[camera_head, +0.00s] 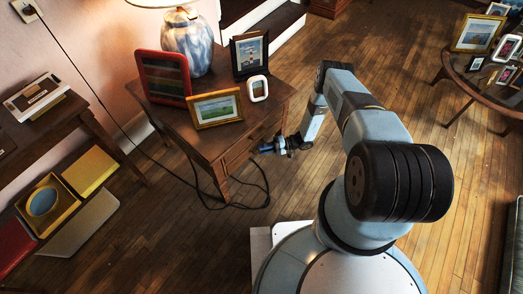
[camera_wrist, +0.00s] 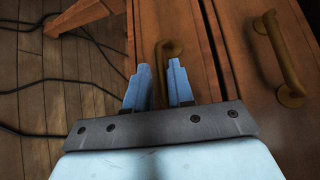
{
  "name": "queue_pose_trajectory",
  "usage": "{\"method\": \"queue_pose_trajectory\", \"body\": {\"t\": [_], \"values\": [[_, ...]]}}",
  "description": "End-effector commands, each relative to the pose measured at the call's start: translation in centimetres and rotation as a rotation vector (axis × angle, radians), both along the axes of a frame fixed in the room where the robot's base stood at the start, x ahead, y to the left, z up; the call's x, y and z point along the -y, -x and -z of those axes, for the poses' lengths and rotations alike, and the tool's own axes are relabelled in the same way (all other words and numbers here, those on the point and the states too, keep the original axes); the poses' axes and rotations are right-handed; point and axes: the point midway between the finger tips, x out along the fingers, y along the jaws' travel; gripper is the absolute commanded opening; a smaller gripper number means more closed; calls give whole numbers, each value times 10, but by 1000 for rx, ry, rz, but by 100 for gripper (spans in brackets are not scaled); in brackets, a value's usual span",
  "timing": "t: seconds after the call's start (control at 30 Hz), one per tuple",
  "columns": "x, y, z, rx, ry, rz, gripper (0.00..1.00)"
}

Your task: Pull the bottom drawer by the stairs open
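The wooden side table (camera_head: 262,108) by the stairs has drawers in its front. In the wrist view, the bottom drawer (camera_wrist: 192,22), on the floor side, has a brass handle (camera_wrist: 168,47). The upper drawer (camera_wrist: 245,75) is to its right with a larger-looking curved brass handle (camera_wrist: 279,50). Both drawers look shut. My gripper (camera_head: 266,147) is at the table's front. In the wrist view its two blue fingers (camera_wrist: 162,68) are apart, with the bottom handle in line with the gap. The fingers partly hide this handle, and I cannot tell if they touch it.
A lamp (camera_head: 187,42), a red frame (camera_head: 165,77), other picture frames and a small white clock-like item (camera_head: 257,88) stand on the table. A black cable (camera_head: 262,180) loops on the floor by a table leg. Stairs (camera_head: 270,25) are behind. Wooden floor is open right.

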Motion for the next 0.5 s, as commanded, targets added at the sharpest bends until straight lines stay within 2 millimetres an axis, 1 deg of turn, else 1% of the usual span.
{"method": "queue_pose_trajectory", "body": {"t": [0.03, 0.2, 0.5], "values": [[-5, 1, 1, 0, 0, -1, 23], [-14, 2, 2, 0, 0, 0, 23], [-15, 2, 2, 0, 0, 0, 23]]}}
